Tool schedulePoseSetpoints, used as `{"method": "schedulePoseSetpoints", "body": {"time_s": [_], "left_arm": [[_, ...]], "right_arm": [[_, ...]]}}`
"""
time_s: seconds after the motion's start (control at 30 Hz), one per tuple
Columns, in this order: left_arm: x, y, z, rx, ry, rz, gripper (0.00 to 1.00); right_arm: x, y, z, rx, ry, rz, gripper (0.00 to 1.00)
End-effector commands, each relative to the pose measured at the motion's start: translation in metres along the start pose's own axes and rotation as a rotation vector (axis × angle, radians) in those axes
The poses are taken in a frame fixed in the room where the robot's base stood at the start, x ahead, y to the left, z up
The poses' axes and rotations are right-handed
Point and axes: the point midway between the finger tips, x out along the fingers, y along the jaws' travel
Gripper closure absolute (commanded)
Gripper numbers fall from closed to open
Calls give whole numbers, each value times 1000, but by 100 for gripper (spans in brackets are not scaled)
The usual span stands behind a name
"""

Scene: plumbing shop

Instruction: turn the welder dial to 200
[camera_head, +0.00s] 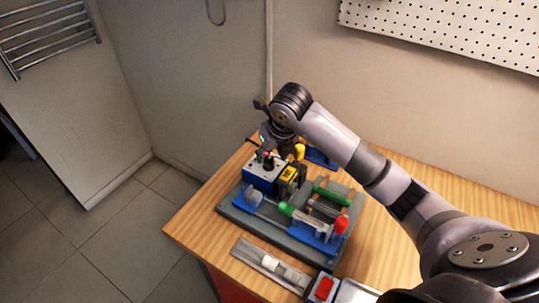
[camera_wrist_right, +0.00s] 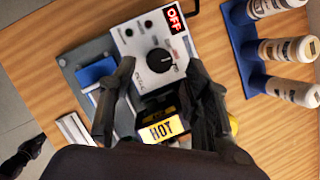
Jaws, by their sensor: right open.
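The welder (camera_head: 262,178) is a blue box with a light top panel on the bench fixture. In the right wrist view its pale face (camera_wrist_right: 136,36) carries a round black dial (camera_wrist_right: 160,60) with a white pointer line and a red OFF sign (camera_wrist_right: 174,17). The scale marks around the dial are too small to read. My right gripper (camera_wrist_right: 160,68) is open over the panel, with one dark finger on each side of the dial; I cannot tell whether they touch it. In the head view the right gripper (camera_head: 276,143) covers part of the welder. My left gripper is not in view.
A yellow HOT sign (camera_wrist_right: 160,131) sits close beside the panel, between my fingers. White bottles (camera_wrist_right: 288,50) stand in a blue rack (camera_wrist_right: 240,38) to the right. The grey fixture (camera_head: 235,212) holds green and red-handled parts. Bare wooden bench (camera_head: 190,222) lies at the left.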

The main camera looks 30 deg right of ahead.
Motion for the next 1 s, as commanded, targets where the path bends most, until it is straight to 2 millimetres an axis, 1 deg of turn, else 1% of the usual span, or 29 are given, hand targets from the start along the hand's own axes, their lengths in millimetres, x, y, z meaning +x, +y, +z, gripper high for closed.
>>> {"method": "schedulePoseSetpoints", "body": {"time_s": [0.03,0.1,0.23,0.4,0.6,1.0], "left_arm": [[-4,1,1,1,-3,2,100],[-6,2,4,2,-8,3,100],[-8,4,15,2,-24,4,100],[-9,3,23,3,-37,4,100],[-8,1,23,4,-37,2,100],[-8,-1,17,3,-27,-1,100]], "right_arm": [[8,0,-1,1,5,-1,56],[18,1,0,1,3,1,56],[30,0,0,0,2,0,56],[36,0,0,0,0,-1,56],[36,0,0,-1,0,-1,56],[36,0,0,0,-1,0,83]]}}
